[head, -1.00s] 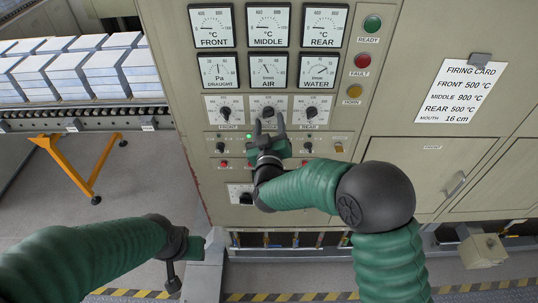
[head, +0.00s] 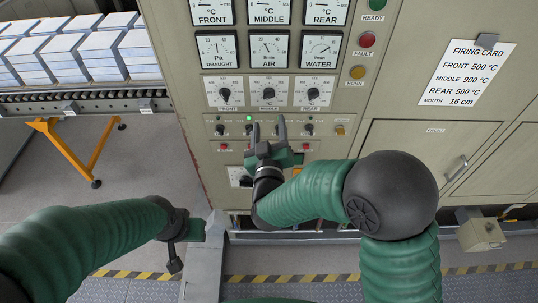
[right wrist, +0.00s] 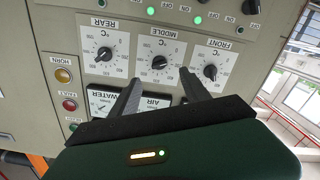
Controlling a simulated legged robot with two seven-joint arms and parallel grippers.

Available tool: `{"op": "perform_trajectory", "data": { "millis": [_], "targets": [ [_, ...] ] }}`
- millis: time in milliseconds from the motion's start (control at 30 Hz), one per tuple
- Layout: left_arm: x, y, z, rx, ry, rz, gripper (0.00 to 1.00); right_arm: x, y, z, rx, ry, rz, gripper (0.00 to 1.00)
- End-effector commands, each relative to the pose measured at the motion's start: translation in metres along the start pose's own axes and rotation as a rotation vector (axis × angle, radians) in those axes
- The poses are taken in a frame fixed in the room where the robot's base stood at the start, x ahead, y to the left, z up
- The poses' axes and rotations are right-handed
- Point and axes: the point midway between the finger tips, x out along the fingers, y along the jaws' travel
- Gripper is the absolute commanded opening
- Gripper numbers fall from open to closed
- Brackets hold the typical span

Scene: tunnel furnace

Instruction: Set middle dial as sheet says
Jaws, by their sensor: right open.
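The middle dial (head: 268,95) is a black knob on a white scale plate, between the front dial (head: 225,94) and the rear dial (head: 313,94). It also shows in the right wrist view (right wrist: 159,62), turned upside down; its exact reading is too small to tell. The firing card (head: 465,74) reads front 500 °C, middle 900 °C, rear 500 °C, mouth 16 cm. My right gripper (head: 268,128) is open and empty, its two fingers apart, just below the middle dial in the head view. My left gripper (head: 188,232) is low at the left, away from the panel; its jaws are unclear.
Gauges, including the air gauge (head: 268,48), sit above the dials. A row of small knobs and a green lamp (head: 249,118) lie below them. Ready, fault and horn buttons (head: 358,72) stand to the right. A conveyor with pale blocks (head: 70,55) is at left.

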Motion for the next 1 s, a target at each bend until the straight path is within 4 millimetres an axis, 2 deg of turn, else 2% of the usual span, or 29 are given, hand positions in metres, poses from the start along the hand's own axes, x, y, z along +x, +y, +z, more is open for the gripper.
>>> {"op": "perform_trajectory", "data": {
  "millis": [1000],
  "targets": [
    [0.007, 0.0, 0.002, 0.0, 0.0, 0.0, 0.36, -0.085, -0.001, 0.001, 0.0, 0.0, -0.002, 0.55]
  ]
}}
